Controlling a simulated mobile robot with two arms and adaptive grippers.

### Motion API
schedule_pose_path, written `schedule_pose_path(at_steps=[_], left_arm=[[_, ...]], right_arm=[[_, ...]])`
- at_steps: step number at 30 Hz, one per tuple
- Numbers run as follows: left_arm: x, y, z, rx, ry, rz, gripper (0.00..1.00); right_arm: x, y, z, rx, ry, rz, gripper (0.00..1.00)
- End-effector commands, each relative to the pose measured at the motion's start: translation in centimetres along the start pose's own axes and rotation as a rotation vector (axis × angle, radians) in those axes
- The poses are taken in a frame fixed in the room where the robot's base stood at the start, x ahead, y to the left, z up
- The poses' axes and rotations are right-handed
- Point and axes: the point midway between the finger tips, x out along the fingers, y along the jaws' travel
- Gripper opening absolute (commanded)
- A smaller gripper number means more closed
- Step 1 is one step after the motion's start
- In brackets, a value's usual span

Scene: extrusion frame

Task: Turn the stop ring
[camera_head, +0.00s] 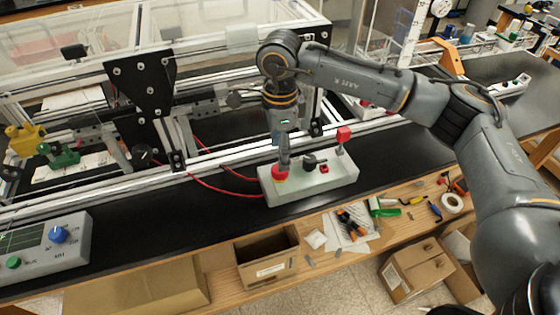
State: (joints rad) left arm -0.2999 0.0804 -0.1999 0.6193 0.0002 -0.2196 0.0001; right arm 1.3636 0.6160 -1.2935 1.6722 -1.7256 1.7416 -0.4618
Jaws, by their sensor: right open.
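A pale control box (318,190) stands on the black bench surface near its front edge. On its left end is a round red stop knob (279,174), partly covered by my gripper. My right gripper (283,163) comes down from above and points straight down at this knob. Its fingertips are at or just above the knob; I cannot tell whether they touch it. The jaws are open, seen narrow from this side. My left gripper is not in view.
The box also carries a black knob (309,160), a small red button (323,169) and a red-topped lever (343,136). Red cables (225,188) run left of it. A grey panel with a blue knob (58,234) stands at lower left. An aluminium frame rises behind.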

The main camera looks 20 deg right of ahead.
Motion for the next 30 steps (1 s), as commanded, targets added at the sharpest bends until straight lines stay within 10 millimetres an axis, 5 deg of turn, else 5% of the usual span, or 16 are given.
schedule_pose_path(at_steps=[10,30], left_arm=[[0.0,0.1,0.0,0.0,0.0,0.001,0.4],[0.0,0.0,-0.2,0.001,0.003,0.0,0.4]], right_arm=[[-5.7,0.0,0.0,-0.001,0.0,0.001,0.61],[-6.2,0.1,0.0,-0.001,0.0,0.002,0.61]])
